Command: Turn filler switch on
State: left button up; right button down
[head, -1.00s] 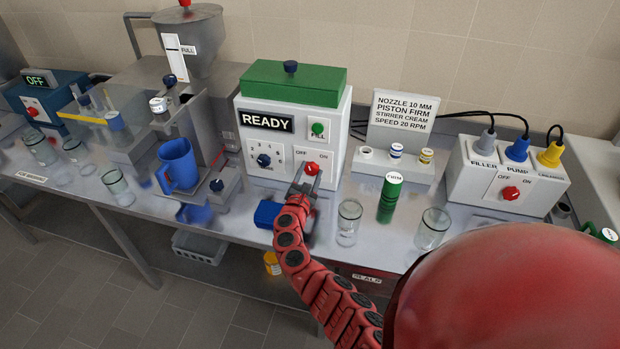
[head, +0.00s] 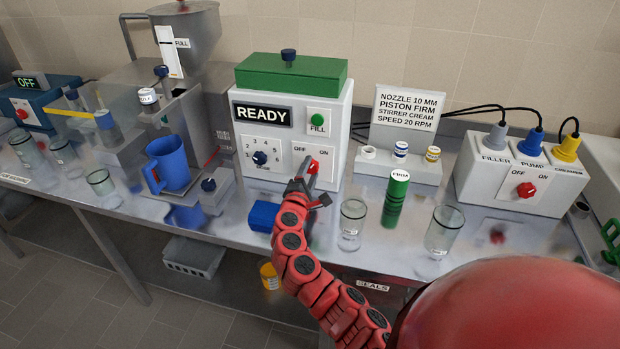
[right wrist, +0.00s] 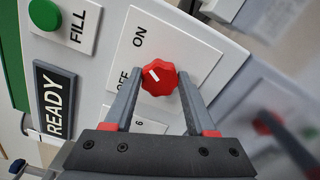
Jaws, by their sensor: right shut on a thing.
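The filler is a white box (head: 335,125) with a green lid and a READY display (head: 263,115). Its red switch knob (right wrist: 160,79) sits on a panel between OFF and ON labels. In the right wrist view the knob's white mark slants to the upper left, toward the ON side. My right gripper (head: 308,176) is shut on this knob, one finger on each side in the right wrist view (right wrist: 160,95). In the head view the gripper partly hides the knob. My left gripper is not in view.
A green FILL button (head: 317,119) and numbered dial (head: 261,158) are nearby. A blue block (head: 262,216), a glass jar (head: 352,225) and a green FIRM cylinder (head: 397,200) stand in front. A blue jug (head: 172,165) is left; another switch box (head: 515,178) is right.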

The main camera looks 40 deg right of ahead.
jog(key=shift+f+m+b, duration=0.1)
jog(key=shift+m+b, duration=0.2)
dwell(0.4)
jog(key=shift+c, duration=1.1)
grip_release()
jog(key=b+v, duration=0.3)
jog(key=v, duration=1.4)
jog(key=shift+s, duration=0.2)
jog(key=shift+a, duration=0.15)
